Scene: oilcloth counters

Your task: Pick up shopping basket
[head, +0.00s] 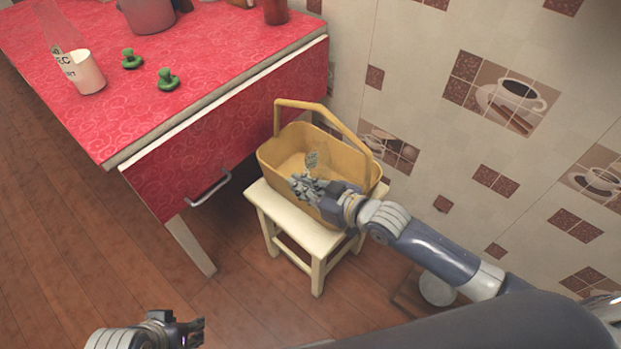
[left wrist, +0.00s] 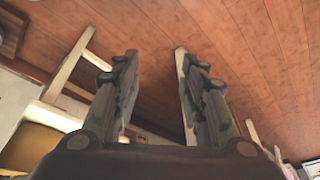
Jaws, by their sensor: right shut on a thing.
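The yellow shopping basket (head: 283,158) stands upright on a small cream stool (head: 268,200), its handle arched up. My right gripper (head: 307,183) is at the basket's near side and shut on it, apparently at the wall or rim; the fingers hide the exact contact. My left gripper (head: 198,332) is low at the bottom of the head view, away from the basket. In the left wrist view its two fingers (left wrist: 153,62) are apart with nothing between them. A yellow part of the basket (left wrist: 30,147) shows at the left of that view.
A red-topped counter (head: 200,50) with a drawer handle (head: 208,190) stands left of the stool. A tiled wall (head: 430,120) is behind. The wooden floor (head: 90,220) at left is clear.

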